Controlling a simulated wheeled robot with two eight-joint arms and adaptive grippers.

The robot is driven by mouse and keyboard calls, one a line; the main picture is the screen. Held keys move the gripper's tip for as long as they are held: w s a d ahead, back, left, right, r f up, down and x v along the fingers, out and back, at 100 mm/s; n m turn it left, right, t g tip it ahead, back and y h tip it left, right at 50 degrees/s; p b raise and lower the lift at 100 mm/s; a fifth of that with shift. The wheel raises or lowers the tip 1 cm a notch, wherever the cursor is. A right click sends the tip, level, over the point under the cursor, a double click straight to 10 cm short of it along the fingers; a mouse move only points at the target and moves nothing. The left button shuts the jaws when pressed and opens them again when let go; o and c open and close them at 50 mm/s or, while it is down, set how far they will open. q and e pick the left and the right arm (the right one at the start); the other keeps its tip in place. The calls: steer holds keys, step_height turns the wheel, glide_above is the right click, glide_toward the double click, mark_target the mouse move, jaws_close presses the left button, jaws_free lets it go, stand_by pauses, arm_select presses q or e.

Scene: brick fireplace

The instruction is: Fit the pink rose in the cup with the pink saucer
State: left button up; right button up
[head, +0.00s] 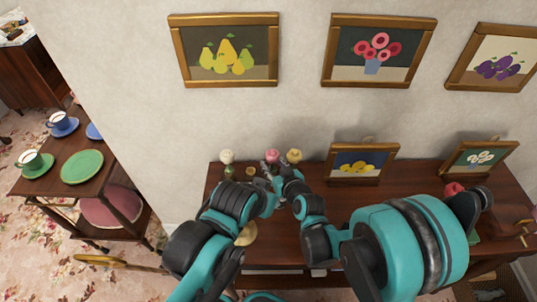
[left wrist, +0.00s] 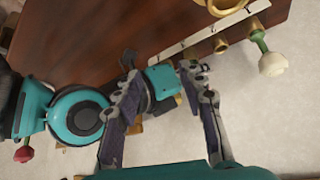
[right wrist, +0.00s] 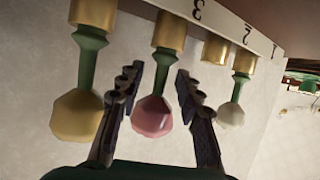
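The pink rose (right wrist: 152,117) stands by its green stem in a brass holder, also visible in the head view (head: 272,156) against the wall. In the right wrist view my right gripper (right wrist: 157,75) is open, one finger on each side of the pink bloom, with visible gaps. My left gripper (left wrist: 158,78) is open; part of my other arm shows between its fingers, and I see no rose there. In the head view the grippers crowd together and my left fingers are hard to make out. I cannot see a cup with a pink saucer.
A yellow rose (right wrist: 76,115) and a white rose (right wrist: 231,116) flank the pink one, close to the fingers. An empty brass holder (right wrist: 215,49) sits between pink and white. A green saucer (head: 45,168) and a blue saucer (head: 70,127), each with a cup, stand on the left table.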

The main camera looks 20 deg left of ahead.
steer(key=shift+w+a+f, duration=0.3)
steer(key=shift+w+a, duration=0.1)
steer(key=shift+a, duration=0.05)
steer(key=shift+s+d+r, duration=0.25)
steer(key=shift+d, duration=0.15)
steer(key=c, duration=0.4)
jaws_close()
